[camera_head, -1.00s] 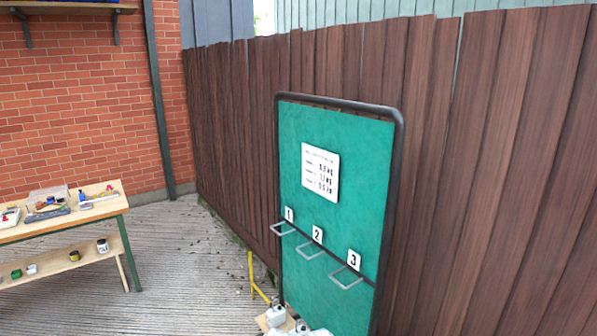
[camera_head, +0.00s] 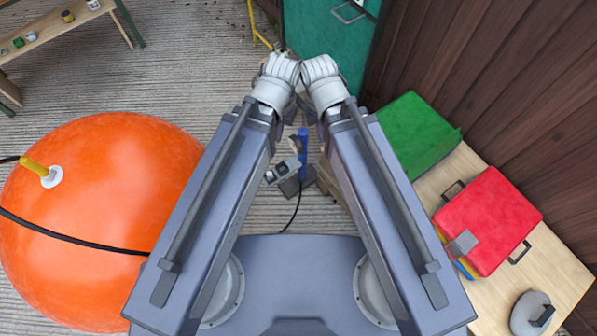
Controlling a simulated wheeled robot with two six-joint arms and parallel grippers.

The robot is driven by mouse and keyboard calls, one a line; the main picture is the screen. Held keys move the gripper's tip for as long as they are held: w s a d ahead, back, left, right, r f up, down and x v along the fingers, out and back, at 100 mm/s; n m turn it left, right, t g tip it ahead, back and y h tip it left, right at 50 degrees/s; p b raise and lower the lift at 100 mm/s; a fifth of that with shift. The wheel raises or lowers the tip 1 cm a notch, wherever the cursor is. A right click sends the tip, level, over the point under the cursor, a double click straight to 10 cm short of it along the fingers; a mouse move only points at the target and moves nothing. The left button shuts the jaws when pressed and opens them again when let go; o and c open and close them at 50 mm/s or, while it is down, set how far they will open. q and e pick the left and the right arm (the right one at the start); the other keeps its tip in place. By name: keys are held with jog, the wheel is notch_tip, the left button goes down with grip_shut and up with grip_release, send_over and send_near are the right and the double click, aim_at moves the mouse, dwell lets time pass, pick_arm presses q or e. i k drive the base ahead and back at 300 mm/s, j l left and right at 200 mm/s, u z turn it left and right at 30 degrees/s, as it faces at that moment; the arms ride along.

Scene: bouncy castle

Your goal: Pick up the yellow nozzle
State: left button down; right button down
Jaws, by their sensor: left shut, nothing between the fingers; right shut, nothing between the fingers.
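The yellow nozzle (camera_head: 36,166) shows at the far left as a short stick, tilted, with a white round flange at its lower end. It is at the upper left of a big orange ball (camera_head: 110,215). My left gripper (camera_head: 285,66) is at the upper middle, shut and empty, well to the right of the nozzle. My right gripper (camera_head: 318,67) is close beside it, also shut and empty. The fingers are small and hard to make out. Both are far from the nozzle.
A blue and grey pump (camera_head: 303,150) with a black hose stands on the decking between my arms. A wooden table at right holds a red case (camera_head: 488,218), a green box (camera_head: 416,135) and a grey disc (camera_head: 531,315). A wooden shelf (camera_head: 62,30) is at upper left.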

aim_at(24, 160)
jog(key=k, duration=1.15)
